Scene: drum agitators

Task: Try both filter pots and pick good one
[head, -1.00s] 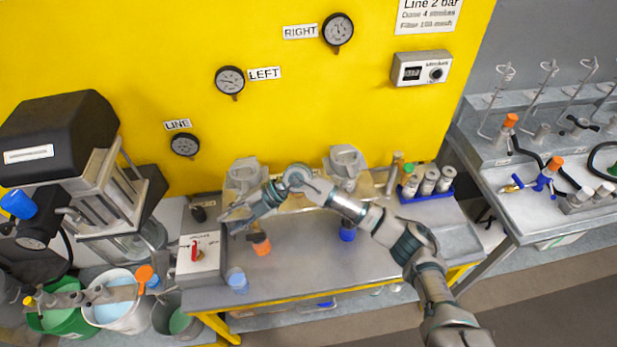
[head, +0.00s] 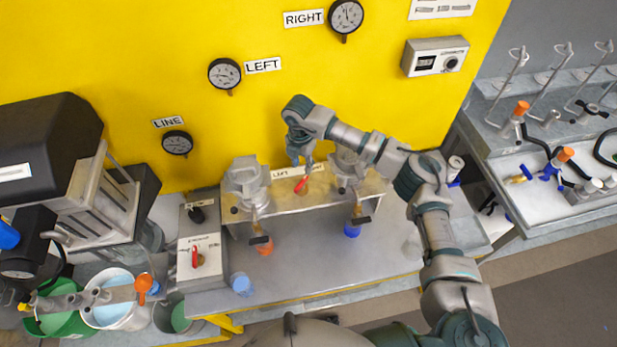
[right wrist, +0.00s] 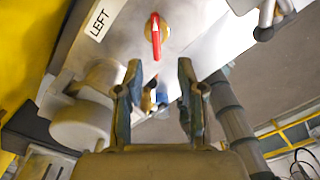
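The left filter pot (head: 247,182) stands on the left of a pale metal panel (head: 285,197). The right filter pot (head: 347,163) stands on its right, partly hidden behind my right arm. A red lever (head: 301,184) sits on the panel between them; it also shows in the right wrist view (right wrist: 155,36), beside the LEFT label (right wrist: 97,24). My right gripper (head: 301,160) is above the red lever; in the right wrist view its fingers (right wrist: 162,85) are apart, with nothing held. The LEFT gauge (head: 224,74) and RIGHT gauge (head: 346,17) hang on the yellow wall. My left gripper is not in view.
An orange cup (head: 264,246) and a blue cup (head: 352,230) stand below the pots' outlets. A grey box with a red switch (head: 197,257) is at left. A blue cup (head: 241,284) is near the front edge. The bench's front middle is clear.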

